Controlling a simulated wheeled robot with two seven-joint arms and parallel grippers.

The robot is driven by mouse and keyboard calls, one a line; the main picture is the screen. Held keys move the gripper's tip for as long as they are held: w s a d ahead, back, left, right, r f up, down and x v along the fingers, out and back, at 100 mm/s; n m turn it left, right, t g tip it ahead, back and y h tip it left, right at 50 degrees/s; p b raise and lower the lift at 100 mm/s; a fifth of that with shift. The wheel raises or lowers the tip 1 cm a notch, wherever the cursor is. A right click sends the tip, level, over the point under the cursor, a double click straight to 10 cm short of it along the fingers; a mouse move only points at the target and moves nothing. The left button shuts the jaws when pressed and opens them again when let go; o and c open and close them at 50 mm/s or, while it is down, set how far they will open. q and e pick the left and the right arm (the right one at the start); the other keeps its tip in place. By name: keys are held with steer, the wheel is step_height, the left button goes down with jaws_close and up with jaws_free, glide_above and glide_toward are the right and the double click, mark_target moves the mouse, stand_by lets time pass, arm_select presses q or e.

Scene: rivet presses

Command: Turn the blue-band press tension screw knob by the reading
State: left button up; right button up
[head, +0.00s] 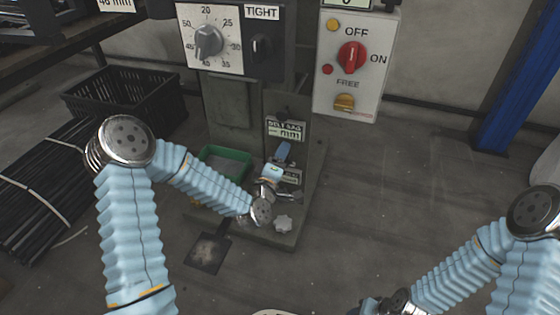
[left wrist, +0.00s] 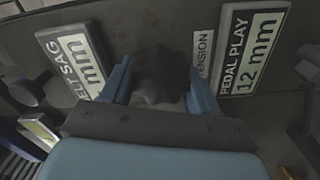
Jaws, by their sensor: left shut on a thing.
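The press (head: 235,105) stands in the middle of the head view; I cannot see a blue band on it. My left gripper (head: 282,153) reaches its lower front, just below the belt sag plate (head: 285,129). In the left wrist view, the left gripper's blue fingers (left wrist: 160,88) are shut on a dark knob (left wrist: 158,72), one finger on each side. A label reading "TENSION" (left wrist: 203,52) is right of the knob, partly hidden by a finger. The belt sag plate also shows at left (left wrist: 75,62), its number hidden or unreadable. My right arm's wrist shows low in the head view; its jaws are not visible.
A pedal play plate (left wrist: 250,52) reads 12 mm. Above are a dial (head: 209,41) beside a "TIGHT" label and a control box (head: 350,75) with a red switch. A green tray (head: 240,157), a pale lobed knob (head: 283,223) and a black crate (head: 125,95) are nearby.

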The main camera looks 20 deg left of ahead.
arm_select(q)
steer(key=shift+m, duration=0.5)
steer(key=o, duration=1)
steer(key=shift+c, duration=0.2)
steer(key=shift+s, duration=0.1)
steer(key=s+p, duration=1)
steer(key=s, duration=0.3)
steer(key=shift+s+a, duration=0.25)
steer(key=shift+s, duration=0.1)
